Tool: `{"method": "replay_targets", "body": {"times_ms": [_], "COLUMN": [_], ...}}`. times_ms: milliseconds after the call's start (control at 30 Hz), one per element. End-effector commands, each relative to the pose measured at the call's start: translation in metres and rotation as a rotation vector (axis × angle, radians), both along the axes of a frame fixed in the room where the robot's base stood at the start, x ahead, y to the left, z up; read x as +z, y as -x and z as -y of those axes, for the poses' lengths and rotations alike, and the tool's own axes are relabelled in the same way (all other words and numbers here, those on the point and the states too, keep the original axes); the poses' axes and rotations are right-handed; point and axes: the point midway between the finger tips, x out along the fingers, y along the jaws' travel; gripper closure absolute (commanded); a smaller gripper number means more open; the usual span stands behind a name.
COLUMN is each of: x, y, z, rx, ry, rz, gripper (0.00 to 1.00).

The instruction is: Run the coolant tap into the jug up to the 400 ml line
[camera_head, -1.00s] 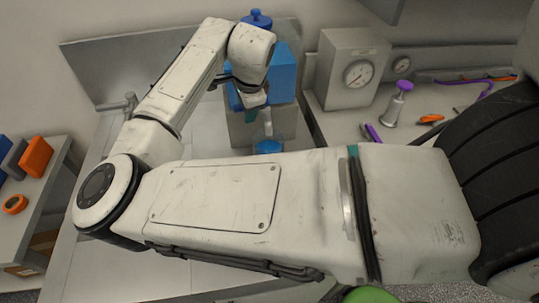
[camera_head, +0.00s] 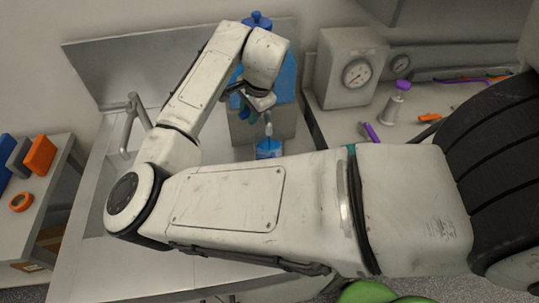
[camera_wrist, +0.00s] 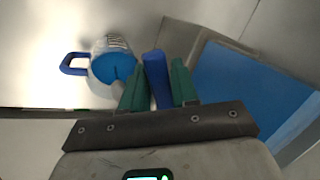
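The blue coolant container (camera_head: 284,82) with a blue cap stands on a grey block (camera_head: 285,122) behind my gripper. My gripper (camera_head: 247,106) is at the container's front; in the wrist view, its green fingers (camera_wrist: 160,85) are shut on a blue tap lever (camera_wrist: 157,78). The clear jug (camera_wrist: 108,52) with a blue handle lies left of the fingers in that view and holds blue liquid. The jug also shows in the head view (camera_head: 269,149), partly hidden by my arm. Its level against the 400 ml line cannot be read. Whether coolant is running is unclear.
A steel faucet (camera_head: 131,122) stands at the left of the bench. To the right are a gauge box (camera_head: 348,70), a purple-topped plunger (camera_head: 397,102) and loose tools. A side shelf (camera_head: 45,195) holds an orange tape roll. My arm covers much of the bench.

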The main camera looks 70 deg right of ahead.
Motion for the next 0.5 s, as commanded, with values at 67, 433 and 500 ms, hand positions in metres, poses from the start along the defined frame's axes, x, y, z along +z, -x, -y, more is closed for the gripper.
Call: {"method": "replay_targets", "body": {"times_ms": [67, 433, 500], "x": [-0.0005, -0.0015, -0.0024], "y": [0.0004, -0.0007, -0.0031], "z": [0.0001, 0.0009, 0.0028], "rx": [-0.001, -0.024, -0.080], "ry": [-0.001, -0.001, -0.001], "rz": [-0.001, -0.001, -0.001], "gripper": [0.76, 0.76, 0.76]}}
